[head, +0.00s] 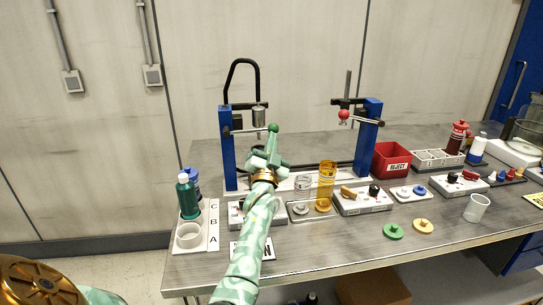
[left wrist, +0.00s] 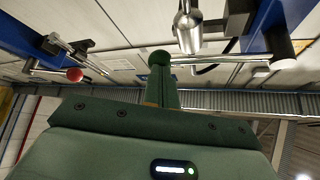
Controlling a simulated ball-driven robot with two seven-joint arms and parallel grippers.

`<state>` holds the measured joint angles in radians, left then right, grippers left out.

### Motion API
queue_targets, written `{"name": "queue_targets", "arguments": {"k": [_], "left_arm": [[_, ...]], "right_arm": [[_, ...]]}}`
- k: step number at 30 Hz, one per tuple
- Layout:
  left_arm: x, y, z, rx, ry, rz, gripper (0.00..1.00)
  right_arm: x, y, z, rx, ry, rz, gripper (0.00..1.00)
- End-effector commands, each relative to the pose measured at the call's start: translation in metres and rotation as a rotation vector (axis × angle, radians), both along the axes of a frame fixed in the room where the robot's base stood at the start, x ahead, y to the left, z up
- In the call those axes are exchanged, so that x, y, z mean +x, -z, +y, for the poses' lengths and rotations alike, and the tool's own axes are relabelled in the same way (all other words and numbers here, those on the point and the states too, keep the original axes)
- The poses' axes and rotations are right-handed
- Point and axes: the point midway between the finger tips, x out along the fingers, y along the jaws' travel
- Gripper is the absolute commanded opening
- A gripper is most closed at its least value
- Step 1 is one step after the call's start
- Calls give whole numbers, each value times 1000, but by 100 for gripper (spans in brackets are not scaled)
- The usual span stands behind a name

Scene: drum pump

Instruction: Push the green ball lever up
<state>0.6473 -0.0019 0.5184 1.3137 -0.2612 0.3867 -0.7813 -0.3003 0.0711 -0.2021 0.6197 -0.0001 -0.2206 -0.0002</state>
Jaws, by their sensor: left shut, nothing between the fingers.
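The green ball (head: 273,128) is on the end of a thin lever rod that reaches sideways from the left blue post (head: 228,150). My left gripper (head: 271,146) is shut and empty, with its fingers pointing up just below the ball. In the left wrist view, the ball (left wrist: 160,58) sits right above the fingertips (left wrist: 162,80), and the rod (left wrist: 230,62) runs right. I cannot tell whether fingers and ball touch. The lever looks about level. My right gripper is not in view.
A metal cylinder (head: 259,117) hangs from a black hose above the lever. A red ball lever (head: 344,115) is on the right blue post (head: 368,140). An amber cylinder (head: 326,182), a green bottle (head: 187,197) and a red bin (head: 391,160) stand on the table.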

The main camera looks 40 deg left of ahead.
Motion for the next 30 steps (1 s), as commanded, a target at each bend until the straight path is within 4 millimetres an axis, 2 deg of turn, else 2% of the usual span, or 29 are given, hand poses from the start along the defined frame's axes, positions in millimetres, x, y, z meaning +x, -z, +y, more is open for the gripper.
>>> {"name": "queue_targets", "arguments": {"k": [2,9,13,24,30], "left_arm": [[1,-7,-1,-37,0,-44,0],[0,-6,-1,-28,0,-33,0],[-8,0,-6,-28,0,-30,0],[-62,39,-41,-30,0,-31,0],[-80,53,-53,-30,1,-32,0]], "right_arm": [[-1,2,-1,-1,0,2,36],[0,0,-4,-5,-2,-1,36],[1,-2,-6,-7,-2,-4,36],[5,-11,-9,-11,-1,-12,36],[5,-13,-9,-12,-1,-12,36]]}}
